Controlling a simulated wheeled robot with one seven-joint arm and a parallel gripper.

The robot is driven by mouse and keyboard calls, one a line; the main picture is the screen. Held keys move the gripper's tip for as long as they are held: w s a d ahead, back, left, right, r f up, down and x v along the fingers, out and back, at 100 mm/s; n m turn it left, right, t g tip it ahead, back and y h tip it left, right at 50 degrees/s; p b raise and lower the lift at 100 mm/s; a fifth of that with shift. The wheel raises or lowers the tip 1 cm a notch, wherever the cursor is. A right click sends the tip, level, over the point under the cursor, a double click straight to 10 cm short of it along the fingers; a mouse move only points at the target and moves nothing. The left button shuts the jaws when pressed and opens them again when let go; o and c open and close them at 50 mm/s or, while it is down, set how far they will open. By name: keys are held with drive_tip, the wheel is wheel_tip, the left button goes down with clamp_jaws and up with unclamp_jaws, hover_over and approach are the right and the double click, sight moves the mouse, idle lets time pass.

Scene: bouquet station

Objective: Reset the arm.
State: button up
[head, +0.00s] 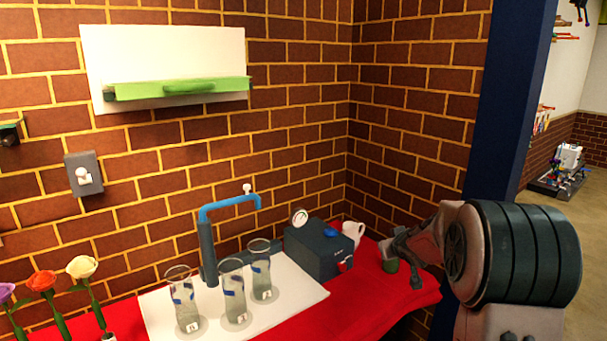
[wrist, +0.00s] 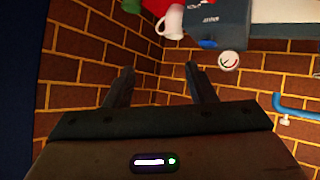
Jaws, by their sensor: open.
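My gripper (wrist: 160,88) is open and empty in the wrist view, with brick wall and the room corner showing between its fingers. The green cup (wrist: 131,6) shows at the top edge of the wrist view, apart from the fingers.
A dark box with a gauge (head: 318,250) and a white pitcher (head: 353,232) stand left of my gripper. Three glasses (head: 233,290) stand on a white board (head: 300,293) near a blue tap (head: 228,205). Flowers (head: 42,282) are at far left. A blue pillar (head: 510,100) rises behind my arm.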

drive_tip(key=s+a+r+m+g+h, duration=0.1)
drive_tip(key=s+r+g, duration=0.1)
drive_tip(key=s, duration=0.7)
drive_tip(key=s+a+r+m+g+h, duration=0.1)
drive_tip(key=s+a+r+m+g, duration=0.1)
drive_tip(key=s, duration=0.7)
drive_tip(key=s+a+f+g+y, duration=0.1)
drive_tip(key=s+a+g, duration=0.1)
drive_tip(key=s, duration=0.9)
drive_tip(key=s+a+f+g+y, duration=0.1)
drive_tip(key=s+a, duration=0.4)
drive_tip(key=s, duration=0.6)
drive_tip(key=shift+s+f+g+y, duration=0.15)
drive_tip(key=shift+f+g+y, duration=0.15)
drive_tip(key=shift+f+g, duration=0.4)
